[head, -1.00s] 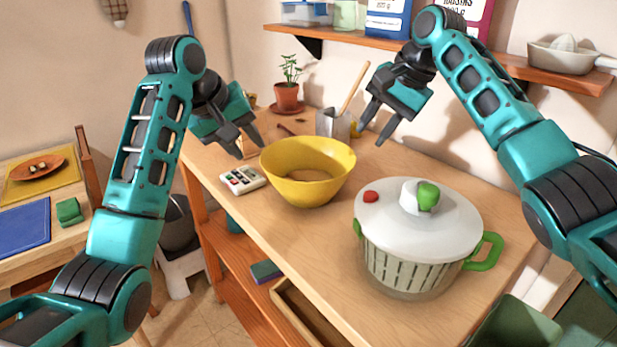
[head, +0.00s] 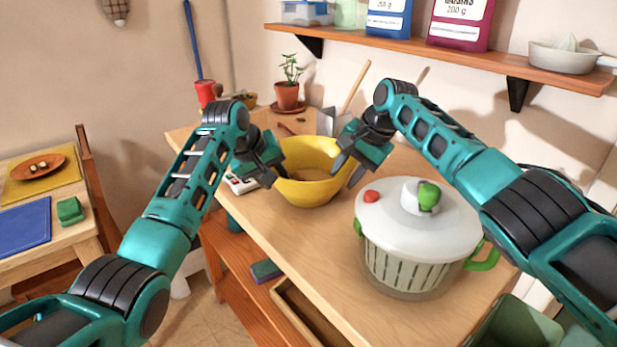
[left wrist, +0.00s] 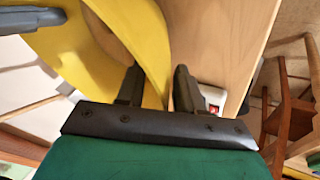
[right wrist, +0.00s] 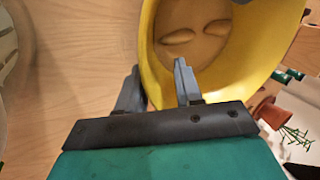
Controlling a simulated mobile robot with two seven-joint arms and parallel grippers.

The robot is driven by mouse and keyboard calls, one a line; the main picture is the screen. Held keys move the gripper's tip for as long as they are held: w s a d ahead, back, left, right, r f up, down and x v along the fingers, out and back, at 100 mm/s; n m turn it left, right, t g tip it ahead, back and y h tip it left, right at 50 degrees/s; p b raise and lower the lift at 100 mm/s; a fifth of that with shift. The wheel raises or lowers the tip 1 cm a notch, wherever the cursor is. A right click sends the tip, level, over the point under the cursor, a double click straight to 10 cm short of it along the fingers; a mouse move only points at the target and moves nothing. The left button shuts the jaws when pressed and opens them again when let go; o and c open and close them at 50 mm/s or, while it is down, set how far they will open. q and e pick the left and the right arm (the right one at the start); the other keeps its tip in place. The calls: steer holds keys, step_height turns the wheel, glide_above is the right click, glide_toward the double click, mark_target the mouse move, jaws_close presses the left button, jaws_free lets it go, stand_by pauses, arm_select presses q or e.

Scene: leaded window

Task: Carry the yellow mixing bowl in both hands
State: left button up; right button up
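The yellow mixing bowl (head: 312,190) stands upright on the wooden worktop, with something tan and lumpy in its bottom (right wrist: 192,38). My left gripper (head: 276,177) is at its left rim. In the left wrist view the bowl's wall (left wrist: 155,92) passes between its two open fingers, with small gaps. My right gripper (head: 345,175) is at the right rim. In the right wrist view its open fingers (right wrist: 158,80) straddle the bowl's wall (right wrist: 152,55). Neither gripper visibly clamps the wall. My grippers hide parts of the rim in the head view.
A potted plant (head: 288,95) and a metal scoop (head: 333,122) are behind. A calculator-like device (head: 240,184) lies left. A wall shelf (head: 440,57) hangs above.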

arm_select(q)
steer(key=shift+c, duration=0.3)
arm_select(e)
steer(key=shift+c, duration=0.3)
arm_select(q)
jaws_close()
arm_select(e)
jaws_close()
stand_by(0.5)
arm_select(q)
steer(key=shift+r, duration=0.1)
arm_select(e)
steer(key=shift+r, duration=0.1)
